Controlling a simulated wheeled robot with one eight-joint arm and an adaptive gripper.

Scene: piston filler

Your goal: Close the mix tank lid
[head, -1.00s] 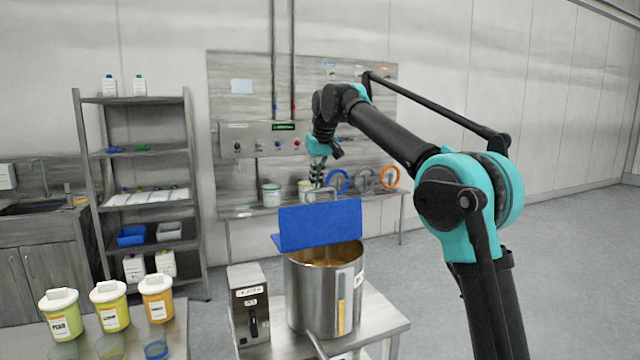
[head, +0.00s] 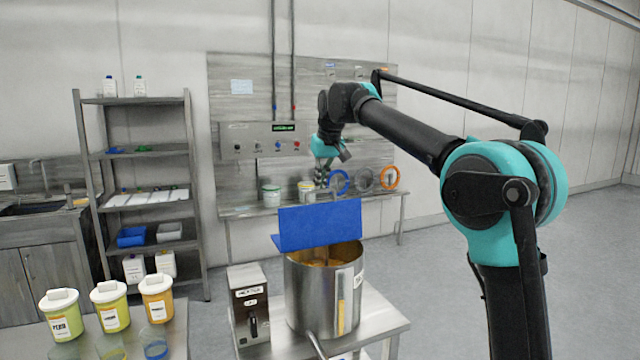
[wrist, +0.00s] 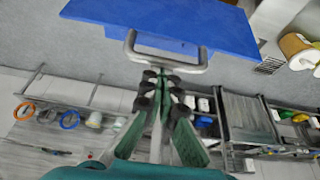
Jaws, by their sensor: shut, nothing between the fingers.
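The mix tank (head: 325,300) is a steel cylinder on a steel table, with orange-brown contents showing at its open top. Its flat blue lid (head: 320,225) stands raised, nearly upright, over the back of the mouth. My gripper (head: 322,184) is just above the lid's top edge. The wrist view shows the lid (wrist: 170,22) with a grey bar handle (wrist: 165,55) on its edge. My gripper (wrist: 161,76) is shut and empty, its fingertips close to the handle in that picture. I cannot tell whether they touch it.
A control box (head: 249,305) stands left of the tank. Tubs with white lids (head: 108,305) stand on the front left table. Behind are a shelf rack (head: 145,190) and a bench with coloured rings (head: 389,178). Open floor lies at right.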

